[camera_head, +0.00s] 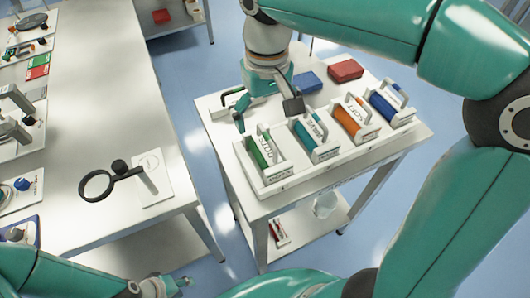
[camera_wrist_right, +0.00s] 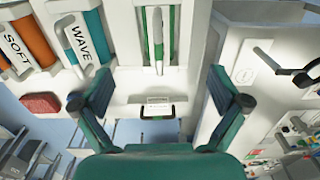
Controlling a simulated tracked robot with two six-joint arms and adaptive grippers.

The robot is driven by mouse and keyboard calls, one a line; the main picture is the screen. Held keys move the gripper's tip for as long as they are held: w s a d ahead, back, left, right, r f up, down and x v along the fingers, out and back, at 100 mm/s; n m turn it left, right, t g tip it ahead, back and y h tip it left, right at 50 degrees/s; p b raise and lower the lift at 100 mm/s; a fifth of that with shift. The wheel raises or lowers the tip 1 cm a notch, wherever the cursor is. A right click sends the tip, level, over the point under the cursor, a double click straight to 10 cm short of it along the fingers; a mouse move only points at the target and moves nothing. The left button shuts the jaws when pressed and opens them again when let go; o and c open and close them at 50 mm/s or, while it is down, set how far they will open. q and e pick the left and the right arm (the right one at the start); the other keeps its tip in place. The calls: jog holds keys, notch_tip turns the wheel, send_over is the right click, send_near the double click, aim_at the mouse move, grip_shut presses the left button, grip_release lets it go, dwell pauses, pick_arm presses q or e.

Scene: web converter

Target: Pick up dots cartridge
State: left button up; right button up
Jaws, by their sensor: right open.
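The dots cartridge is the green one (camera_head: 264,152) at the left end of a white rack (camera_head: 290,181) in the head view. In the right wrist view its green and white body (camera_wrist_right: 160,35) is at the top centre, between the two fingers in the picture. My right gripper (camera_head: 266,114) is open and empty, above and just behind the cartridge. Both of its fingers show spread wide in the right wrist view (camera_wrist_right: 160,82). My left gripper (camera_head: 174,286) is at the bottom edge, far from the rack. Its finger opening is not clear.
The teal WAVE (camera_head: 309,140), orange SOFT (camera_head: 348,121) and blue (camera_head: 384,107) cartridges stand right of the green one. Blue (camera_head: 308,82) and red (camera_head: 346,70) boxes lie behind. A long white table (camera_head: 105,85) at left holds a black ring holder (camera_head: 98,186).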

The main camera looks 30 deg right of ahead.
aim_at(267, 147)
notch_tip(267, 147, down, 11)
jog(key=shift+w+d+r, duration=0.1)
jog(key=shift+r, duration=0.1)
jog(key=c, duration=1.7)
jog(key=shift+o, duration=0.2)
jog(key=shift+r, duration=0.1)
